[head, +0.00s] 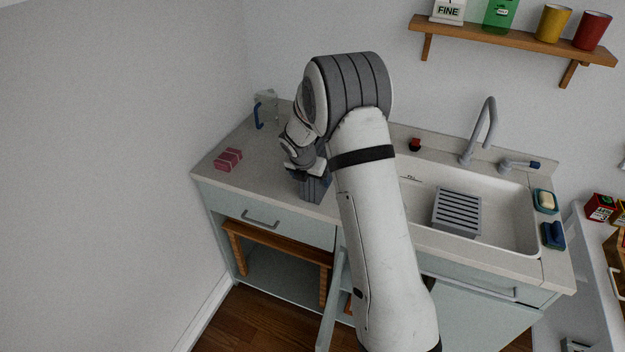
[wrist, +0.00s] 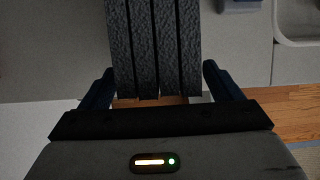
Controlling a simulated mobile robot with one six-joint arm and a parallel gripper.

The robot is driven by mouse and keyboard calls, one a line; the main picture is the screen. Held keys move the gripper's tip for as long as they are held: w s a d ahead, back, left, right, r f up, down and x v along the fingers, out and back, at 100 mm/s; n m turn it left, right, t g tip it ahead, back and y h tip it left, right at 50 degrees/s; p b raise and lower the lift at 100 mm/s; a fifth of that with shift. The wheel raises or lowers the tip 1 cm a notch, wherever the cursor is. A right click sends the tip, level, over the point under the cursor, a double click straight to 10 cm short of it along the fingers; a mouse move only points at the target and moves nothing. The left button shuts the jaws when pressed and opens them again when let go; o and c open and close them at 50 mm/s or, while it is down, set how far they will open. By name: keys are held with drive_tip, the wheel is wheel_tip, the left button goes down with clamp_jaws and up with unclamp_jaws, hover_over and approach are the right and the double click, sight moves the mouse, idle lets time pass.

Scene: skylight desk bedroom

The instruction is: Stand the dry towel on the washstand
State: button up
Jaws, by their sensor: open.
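The dark grey folded towel (head: 314,190) is upright at the front edge of the washstand (head: 268,150), left of the sink. In the wrist view the towel (wrist: 157,45) shows several thick, rough-textured layers side by side. My gripper (head: 305,168) is just above and around it in the head view. In the wrist view my gripper (wrist: 160,85) is open, with one finger on each side of the towel and a small gap visible at the right finger. My arm hides part of the counter. I cannot tell whether the towel's base rests fully on the counter.
A pink block (head: 228,160) lies on the counter's left part, with a clear blue-handled jug (head: 265,108) behind. The sink (head: 515,215) holds a grey slatted rack (head: 457,213). A faucet (head: 482,130) rises behind. A cabinet door (head: 333,300) stands open below.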

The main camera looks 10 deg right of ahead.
drive_tip(key=s+r+m+b, duration=0.1)
drive_tip(key=s+r+m, duration=0.2)
drive_tip(key=s+r, duration=0.35)
drive_tip(key=s+r+m+b, duration=0.1)
drive_tip(key=s+r+m, duration=0.25)
drive_tip(key=r, duration=0.55)
drive_tip(key=s+r+m+y, duration=0.1)
drive_tip(key=s+r+m, duration=0.1)
drive_tip(key=s+m, duration=0.9)
drive_tip(key=s+r+m+y, duration=0.1)
drive_tip(key=s+r+m, duration=0.1)
drive_tip(key=s+m, duration=0.9)
drive_tip(key=s, duration=0.6)
drive_tip(key=shift+d+r+m, duration=0.35)
drive_tip(key=shift+d, duration=0.05)
